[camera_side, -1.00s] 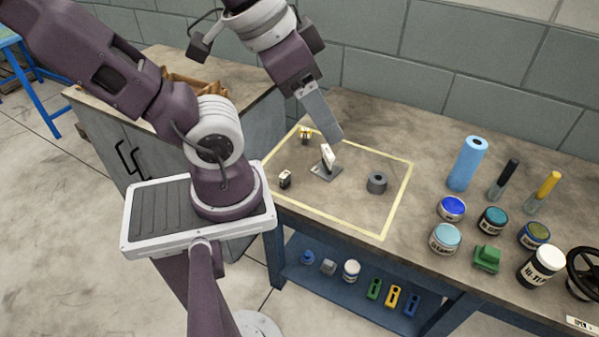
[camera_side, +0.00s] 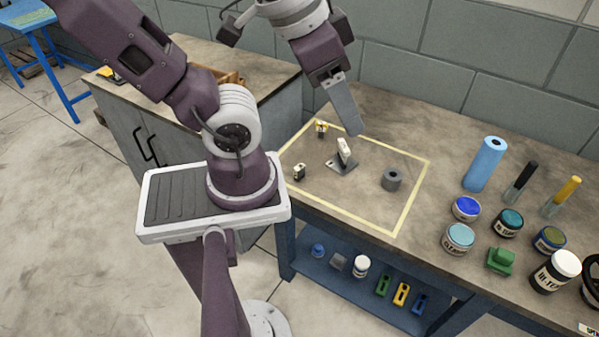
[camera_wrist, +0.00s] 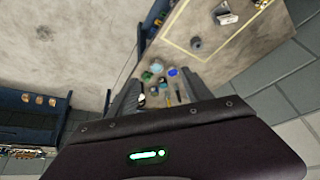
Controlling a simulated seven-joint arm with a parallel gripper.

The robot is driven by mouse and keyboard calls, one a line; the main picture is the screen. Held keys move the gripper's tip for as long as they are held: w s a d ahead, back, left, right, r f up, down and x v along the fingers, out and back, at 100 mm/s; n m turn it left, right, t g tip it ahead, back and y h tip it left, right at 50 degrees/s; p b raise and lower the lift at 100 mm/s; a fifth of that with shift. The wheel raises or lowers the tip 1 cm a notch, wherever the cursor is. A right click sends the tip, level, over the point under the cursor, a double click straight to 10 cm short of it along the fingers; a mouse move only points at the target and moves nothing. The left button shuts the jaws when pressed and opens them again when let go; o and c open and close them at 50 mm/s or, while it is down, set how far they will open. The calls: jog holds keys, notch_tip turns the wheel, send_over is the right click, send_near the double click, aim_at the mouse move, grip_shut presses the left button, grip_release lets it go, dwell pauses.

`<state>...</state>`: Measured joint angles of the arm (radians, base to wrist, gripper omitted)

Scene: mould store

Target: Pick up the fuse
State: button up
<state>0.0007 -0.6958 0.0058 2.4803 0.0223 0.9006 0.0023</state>
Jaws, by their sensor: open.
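A small white upright block (camera_side: 344,148), which looks like the fuse, stands on a flat grey plate (camera_side: 336,167) inside the yellow-taped square on the bench. It is too small to be sure of.
In the taped square are a grey ring (camera_side: 391,180), a small black-and-white piece (camera_side: 299,172) and a small yellowish piece (camera_side: 321,128). To the right stand a blue roll (camera_side: 486,163), several jars and a green object (camera_side: 500,260). A block wall rises behind the bench.

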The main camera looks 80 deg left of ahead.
jog(key=w+a+f+m+g+y, duration=0.1)
jog(key=w+a+f+g+y, duration=0.1)
jog(key=w+a+f+g, duration=0.4)
jog(key=m+g+y, duration=0.7)
send_near(291, 173)
notch_tip(291, 173, up, 5)
jog(key=w+d, duration=0.2)
jog(key=s+a+f+m, duration=0.1)
jog(key=s+a+f+y, duration=0.1)
jog(key=f, duration=0.1)
jog(key=s+a+f+m, duration=0.1)
jog(key=shift+s+a+f+m+y, duration=0.2)
jog(key=shift+s+f+m+y, duration=0.1)
jog(key=shift+s+f, duration=0.1)
jog(key=x, duration=0.7)
grip_shut()
